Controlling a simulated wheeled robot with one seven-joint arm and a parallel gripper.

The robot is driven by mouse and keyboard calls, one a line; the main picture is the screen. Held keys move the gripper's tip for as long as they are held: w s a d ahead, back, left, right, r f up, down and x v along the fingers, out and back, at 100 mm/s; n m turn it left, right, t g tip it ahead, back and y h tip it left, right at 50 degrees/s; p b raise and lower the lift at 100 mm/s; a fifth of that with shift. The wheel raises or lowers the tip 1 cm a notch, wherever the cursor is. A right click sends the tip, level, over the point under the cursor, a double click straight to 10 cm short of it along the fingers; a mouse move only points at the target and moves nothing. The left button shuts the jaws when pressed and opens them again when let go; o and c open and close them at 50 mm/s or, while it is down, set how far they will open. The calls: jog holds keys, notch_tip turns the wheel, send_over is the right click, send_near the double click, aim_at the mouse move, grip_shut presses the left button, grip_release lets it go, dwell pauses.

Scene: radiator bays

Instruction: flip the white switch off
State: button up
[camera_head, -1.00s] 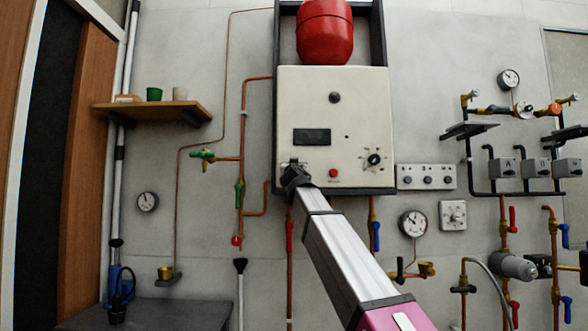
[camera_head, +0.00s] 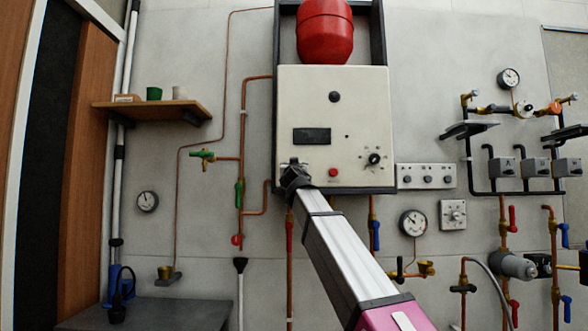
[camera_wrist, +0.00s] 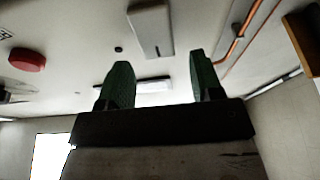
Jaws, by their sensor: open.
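The white switch (camera_wrist: 150,28) shows in the wrist view as a pale lever standing out from the boiler's cream front panel. My gripper (camera_wrist: 162,78) is open, with its two green fingers apart and nothing between them. The lever lies beyond the fingertips, above the gap between them in the picture. In the head view my gripper (camera_head: 294,174) is at the lower left of the boiler panel (camera_head: 352,104) and hides most of the switch. I cannot tell whether it touches the switch, nor which way the lever is set.
A red button (camera_head: 333,173) and a black dial (camera_head: 374,159) are on the panel, right of my gripper. Copper pipes with a green valve (camera_head: 239,194) run on its left. A white control strip (camera_head: 427,177) and a gauge (camera_head: 412,222) are on the wall at right.

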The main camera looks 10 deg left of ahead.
jog(key=v, duration=0.9)
jog(key=shift+s, duration=0.15)
